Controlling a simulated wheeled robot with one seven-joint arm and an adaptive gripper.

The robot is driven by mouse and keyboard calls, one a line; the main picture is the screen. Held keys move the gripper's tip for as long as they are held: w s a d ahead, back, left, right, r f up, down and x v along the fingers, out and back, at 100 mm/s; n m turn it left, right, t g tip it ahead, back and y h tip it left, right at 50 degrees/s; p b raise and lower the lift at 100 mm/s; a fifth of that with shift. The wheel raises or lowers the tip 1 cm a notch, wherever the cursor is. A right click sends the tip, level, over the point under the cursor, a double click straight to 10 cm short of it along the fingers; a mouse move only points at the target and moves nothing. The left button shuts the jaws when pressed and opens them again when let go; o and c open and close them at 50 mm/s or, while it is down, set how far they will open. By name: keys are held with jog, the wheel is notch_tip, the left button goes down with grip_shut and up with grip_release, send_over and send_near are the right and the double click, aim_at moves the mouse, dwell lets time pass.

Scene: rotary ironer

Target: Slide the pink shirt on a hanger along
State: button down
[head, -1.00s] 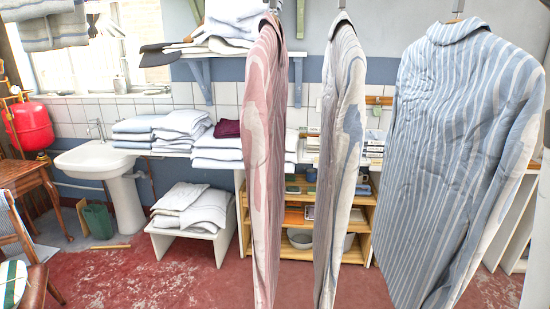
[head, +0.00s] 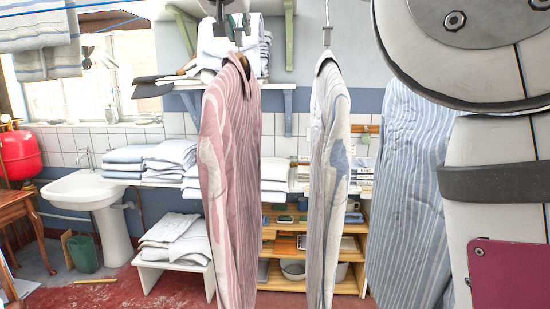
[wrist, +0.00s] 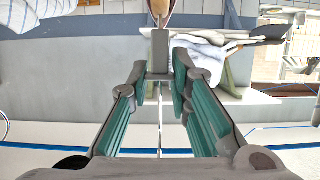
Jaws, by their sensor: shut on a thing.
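The pink striped shirt (head: 228,170) hangs left of centre in the head view, turned partly edge-on. My gripper (wrist: 162,72) shows in the wrist view with its green-padded fingers closed in around the grey metal piece (wrist: 160,48) at the top of the shirt's hanger. A bit of the hanger and pink collar (wrist: 161,8) shows beyond the fingertips. In the head view, only a dark part of my gripper shows at the top edge above the pink shirt, and the exact contact is hidden there.
A grey-white striped shirt (head: 328,170) hangs right of the pink one with a clear gap. A blue striped shirt (head: 400,180) hangs farther right, partly hidden by my arm. Behind are a sink (head: 90,192), a wall shelf (head: 180,88) and a wooden rack (head: 350,242).

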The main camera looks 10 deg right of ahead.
jog(key=shift+a, duration=0.15)
jog(key=shift+w+a+r+p, duration=0.1)
jog(key=shift+w+a+p, duration=0.15)
jog(key=shift+a, duration=0.3)
jog(key=shift+w+a+r+p, duration=0.15)
jog(key=shift+a+p, duration=0.15)
jog(key=shift+a, duration=0.3)
jog(key=shift+w+a+p, duration=0.2)
jog(key=shift+a+p, duration=0.05)
jog(key=shift+a, duration=0.3)
jog(key=c, duration=1.4)
grip_release()
jog(key=shift+f, duration=0.1)
jog(key=v, duration=0.6)
